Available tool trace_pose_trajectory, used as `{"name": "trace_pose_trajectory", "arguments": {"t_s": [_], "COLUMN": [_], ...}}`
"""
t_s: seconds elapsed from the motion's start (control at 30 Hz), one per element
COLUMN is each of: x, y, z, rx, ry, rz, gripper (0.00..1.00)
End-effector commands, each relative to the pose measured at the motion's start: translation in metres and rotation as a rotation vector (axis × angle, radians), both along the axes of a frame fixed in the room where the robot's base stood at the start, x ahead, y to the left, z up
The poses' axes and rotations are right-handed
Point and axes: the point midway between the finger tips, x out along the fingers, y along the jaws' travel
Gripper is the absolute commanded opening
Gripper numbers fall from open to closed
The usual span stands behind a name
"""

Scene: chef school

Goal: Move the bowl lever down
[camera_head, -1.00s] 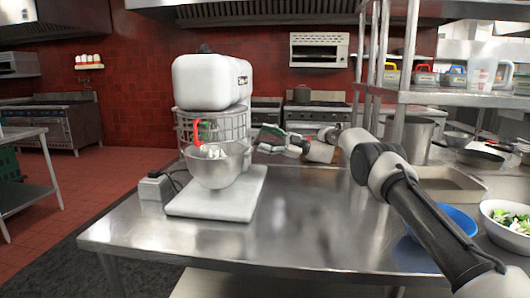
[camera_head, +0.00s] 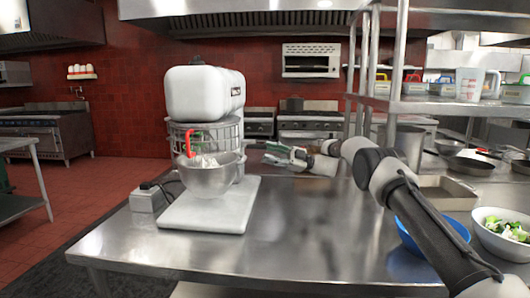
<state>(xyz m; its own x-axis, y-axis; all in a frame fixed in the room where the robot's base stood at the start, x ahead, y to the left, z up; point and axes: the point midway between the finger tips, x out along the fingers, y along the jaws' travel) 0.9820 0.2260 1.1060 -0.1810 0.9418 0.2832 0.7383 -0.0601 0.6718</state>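A white stand mixer (camera_head: 203,92) stands on the left part of the metal table. Its metal bowl (camera_head: 208,178) holds something pale and sits under a wire guard. I cannot tell whether this is the bowl lever; no other lever is clear, and the mixer's right side is partly hidden. My gripper (camera_head: 266,153) points left toward the mixer, to the right of the bowl and apparently apart from it. Its fingers look spread, with nothing visible between them.
The metal table (camera_head: 290,225) is clear in front of my gripper. A grey box (camera_head: 147,198) with a cable stands left of the mixer base. A blue bowl (camera_head: 407,238) and a white bowl of salad (camera_head: 500,240) are at the right, near my arm. Shelf posts rise behind.

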Motion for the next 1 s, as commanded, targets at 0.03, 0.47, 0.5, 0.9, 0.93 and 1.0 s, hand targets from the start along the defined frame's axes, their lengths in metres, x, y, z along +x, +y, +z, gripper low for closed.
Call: {"name": "trace_pose_trajectory", "arguments": {"t_s": [0.03,0.47,0.5,0.9,0.93,1.0], "x": [0.000,-0.005,-0.005,-0.007,-0.007,-0.007], "y": [-0.004,-0.033,-0.036,-0.042,-0.042,-0.042], "z": [-0.001,-0.014,-0.015,-0.017,-0.017,-0.017], "rx": [-0.001,0.000,0.000,0.001,0.001,0.001], "ry": [0.001,0.001,0.001,0.000,0.000,0.001], "rz": [0.000,0.000,0.000,0.001,0.001,0.001], "gripper": [0.39,0.39,0.39,0.39,0.39,0.39]}}
